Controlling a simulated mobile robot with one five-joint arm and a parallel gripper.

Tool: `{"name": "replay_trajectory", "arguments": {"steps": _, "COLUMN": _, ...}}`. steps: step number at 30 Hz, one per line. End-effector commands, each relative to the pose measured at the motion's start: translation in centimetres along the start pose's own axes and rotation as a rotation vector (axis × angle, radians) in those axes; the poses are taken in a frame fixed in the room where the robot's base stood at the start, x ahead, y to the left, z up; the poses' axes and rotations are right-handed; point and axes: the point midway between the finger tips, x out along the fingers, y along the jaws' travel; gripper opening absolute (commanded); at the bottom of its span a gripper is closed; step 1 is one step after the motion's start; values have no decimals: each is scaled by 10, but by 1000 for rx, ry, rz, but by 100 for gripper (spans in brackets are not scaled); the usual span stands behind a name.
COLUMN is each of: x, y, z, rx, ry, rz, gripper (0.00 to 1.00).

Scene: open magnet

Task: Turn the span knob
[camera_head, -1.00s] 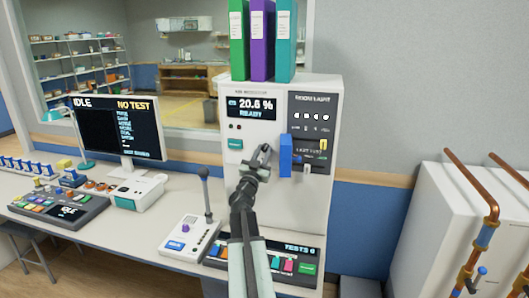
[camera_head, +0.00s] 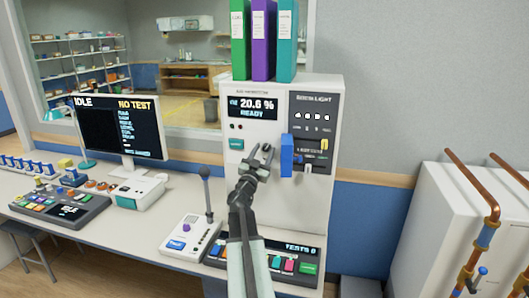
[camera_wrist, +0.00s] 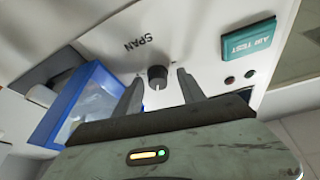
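The span knob (camera_wrist: 157,77) is a small dark round knob with a light pointer mark, on the white panel beside the word SPAN in the wrist view. My gripper (camera_wrist: 160,88) is open, with one finger to each side of the knob in that view. I see no clear contact between fingers and knob. In the head view my gripper (camera_head: 261,151) is in front of the oxygen monitor cabinet (camera_head: 318,215), below its display (camera_head: 252,107) reading 20.6 % READY. The knob is not clearly visible there, at or behind my fingers.
A blue box (camera_head: 287,156) sticks out of the panel just right of my gripper; it also shows in the wrist view (camera_wrist: 85,100). A teal AIR TEST button (camera_wrist: 249,39) is on the panel. A grey lever (camera_head: 206,190) stands on the desk to the left. Binders (camera_head: 262,40) stand on top.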

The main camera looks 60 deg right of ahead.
Motion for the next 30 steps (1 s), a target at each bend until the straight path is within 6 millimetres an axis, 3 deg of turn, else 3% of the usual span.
{"name": "replay_trajectory", "arguments": {"steps": 5, "x": -6, "y": 1, "z": 1, "rx": 0, "ry": 0, "rz": 1, "gripper": 48}}
{"name": "replay_trajectory", "arguments": {"steps": 15, "x": -68, "y": 0, "z": 3, "rx": 2, "ry": 0, "rz": -1, "gripper": 48}}
{"name": "replay_trajectory", "arguments": {"steps": 18, "x": -78, "y": -1, "z": 2, "rx": 1, "ry": 0, "rz": 0, "gripper": 48}}
{"name": "replay_trajectory", "arguments": {"steps": 30, "x": -78, "y": -3, "z": 1, "rx": 0, "ry": 0, "rz": -1, "gripper": 48}}
